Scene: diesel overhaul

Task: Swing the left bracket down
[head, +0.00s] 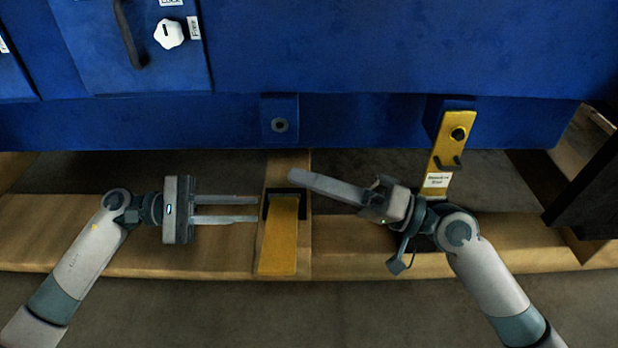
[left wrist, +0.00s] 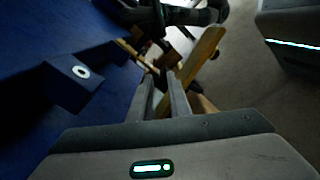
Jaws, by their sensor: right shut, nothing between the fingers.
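The left bracket (head: 279,245) is a yellow plate in a dark hinge mount on the wooden beam. It is swung away from the blue block (head: 280,112) above it and points toward the front. I cannot tell whether it lies flat. It also shows as a yellow bar beside the fingers in the left wrist view (left wrist: 204,55). My left gripper (head: 257,209) is open, level, with its fingertips just left of the bracket and nothing between them. My right gripper (head: 293,176) is shut and empty, its tips just above and behind the bracket's hinge end.
A second yellow bracket (head: 435,165) stands upright against its blue block at the right, with a white label low on it. The blue machine body (head: 400,50) spans the back. The wooden beam (head: 370,259) runs along the front. A dark block (head: 590,190) stands at far right.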

